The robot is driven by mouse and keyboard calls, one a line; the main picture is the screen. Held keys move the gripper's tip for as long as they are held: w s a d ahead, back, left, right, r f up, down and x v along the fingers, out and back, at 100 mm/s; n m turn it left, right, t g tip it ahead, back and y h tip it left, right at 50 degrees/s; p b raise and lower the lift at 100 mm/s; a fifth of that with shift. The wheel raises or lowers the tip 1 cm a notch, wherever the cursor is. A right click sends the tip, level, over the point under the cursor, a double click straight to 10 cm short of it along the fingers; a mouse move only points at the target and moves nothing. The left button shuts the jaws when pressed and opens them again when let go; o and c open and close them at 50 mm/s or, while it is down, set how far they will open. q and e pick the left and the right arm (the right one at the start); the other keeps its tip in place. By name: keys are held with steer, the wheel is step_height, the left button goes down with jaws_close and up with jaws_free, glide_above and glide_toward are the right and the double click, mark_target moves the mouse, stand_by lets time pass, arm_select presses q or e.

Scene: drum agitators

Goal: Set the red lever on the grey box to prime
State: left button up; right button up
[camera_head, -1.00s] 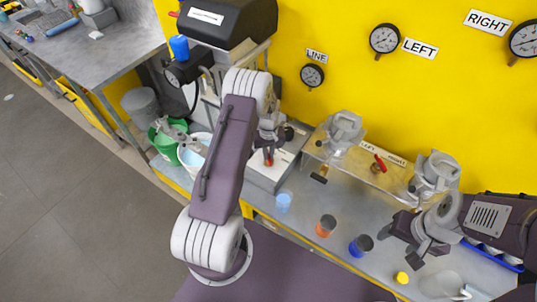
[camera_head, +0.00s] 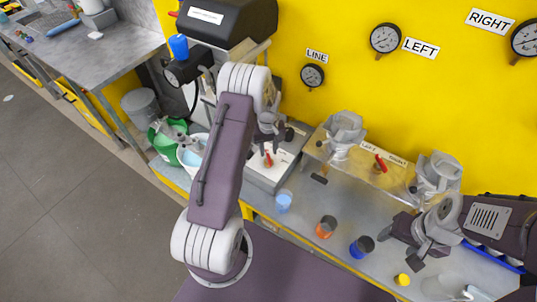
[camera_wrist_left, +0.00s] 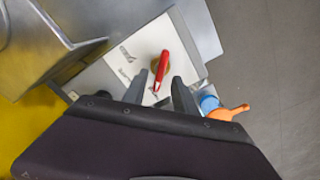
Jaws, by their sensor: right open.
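The grey box (camera_head: 262,180) stands on the bench left of the middle in the head view, with a white top panel (camera_wrist_left: 133,55). Its red lever (camera_head: 268,160) sits on this panel; in the left wrist view the lever (camera_wrist_left: 161,70) is a slim red handle on a brass-coloured pivot, lying slightly slanted. Panel lettering is too small to read. My left gripper (camera_head: 268,146) is just above the lever. In the left wrist view its fingers (camera_wrist_left: 159,90) are apart, with the lever's near end showing between them; contact is not visible. My right gripper (camera_head: 418,243) is open and empty over the bench's right side.
Cups (camera_head: 326,227) and a small yellow object (camera_head: 402,279) are on the front bench. A green bucket (camera_head: 163,141) and a white bucket (camera_head: 192,157) are at left.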

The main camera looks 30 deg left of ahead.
mark_target(268, 156)
arm_select(q)
step_height(268, 156, up, 6)
steer(key=b, duration=0.1)
steer(key=shift+r, duration=0.1)
stand_by(0.3)
